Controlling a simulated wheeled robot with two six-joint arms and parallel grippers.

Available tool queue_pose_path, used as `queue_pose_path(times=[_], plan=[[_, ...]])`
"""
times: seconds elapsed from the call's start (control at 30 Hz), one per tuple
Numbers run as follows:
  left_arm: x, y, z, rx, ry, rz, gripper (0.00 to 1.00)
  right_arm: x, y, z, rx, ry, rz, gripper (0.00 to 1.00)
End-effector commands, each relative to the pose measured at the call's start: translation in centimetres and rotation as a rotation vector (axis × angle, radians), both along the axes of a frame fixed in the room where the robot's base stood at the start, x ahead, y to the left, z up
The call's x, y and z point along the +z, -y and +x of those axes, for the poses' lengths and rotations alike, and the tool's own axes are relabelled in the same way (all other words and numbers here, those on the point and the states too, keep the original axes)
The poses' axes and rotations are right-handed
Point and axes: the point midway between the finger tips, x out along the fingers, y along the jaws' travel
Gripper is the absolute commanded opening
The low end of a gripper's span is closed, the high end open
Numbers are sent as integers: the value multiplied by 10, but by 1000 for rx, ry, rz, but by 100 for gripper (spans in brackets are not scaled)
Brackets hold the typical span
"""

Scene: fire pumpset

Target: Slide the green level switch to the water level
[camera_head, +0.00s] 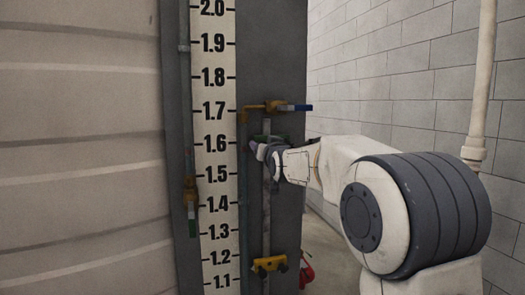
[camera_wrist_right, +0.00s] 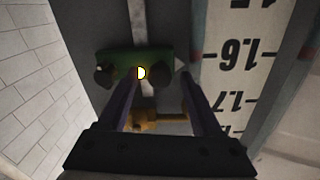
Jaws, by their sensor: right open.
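The green level switch (camera_wrist_right: 135,62) is a small block with dark knobs and a pale pointer at one side, on a vertical rod in the right wrist view. The pointer faces the white number scale (camera_wrist_right: 235,62) near the 1.6 mark. In the head view the switch (camera_head: 264,137) is mostly hidden behind my right gripper (camera_head: 257,149). In the wrist view the right gripper (camera_wrist_right: 160,78) is open, its two fingers reaching toward the switch's edge; I cannot tell whether they touch it. The water level is not clear. My left gripper is not in view.
A yellow valve (camera_head: 268,106) with a blue handle sits above the switch. Another yellow fitting (camera_head: 268,264) is at the rod's lower part. A yellow valve (camera_head: 190,190) stands left of the scale. A grey block wall (camera_head: 405,70) is at the right.

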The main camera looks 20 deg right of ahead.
Motion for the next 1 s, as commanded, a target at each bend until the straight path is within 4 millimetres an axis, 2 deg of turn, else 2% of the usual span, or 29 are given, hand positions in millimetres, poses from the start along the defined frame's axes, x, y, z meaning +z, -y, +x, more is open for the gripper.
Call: queue_pose_path(times=[0.03, 0.1, 0.3, 0.4, 0.6, 1.0], plan=[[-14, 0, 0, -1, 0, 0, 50, -6, -1, -11, -1, 4, 0, 66], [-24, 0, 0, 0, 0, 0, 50, -6, -3, -25, -1, 5, -1, 66], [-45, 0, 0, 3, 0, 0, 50, -5, -7, -61, 0, 5, 0, 66], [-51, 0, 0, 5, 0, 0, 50, -3, -8, -74, 0, 4, 1, 66], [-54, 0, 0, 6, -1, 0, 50, -1, -9, -84, 1, 1, 1, 66], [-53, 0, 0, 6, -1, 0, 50, -2, -10, -83, 2, -3, 0, 66]])
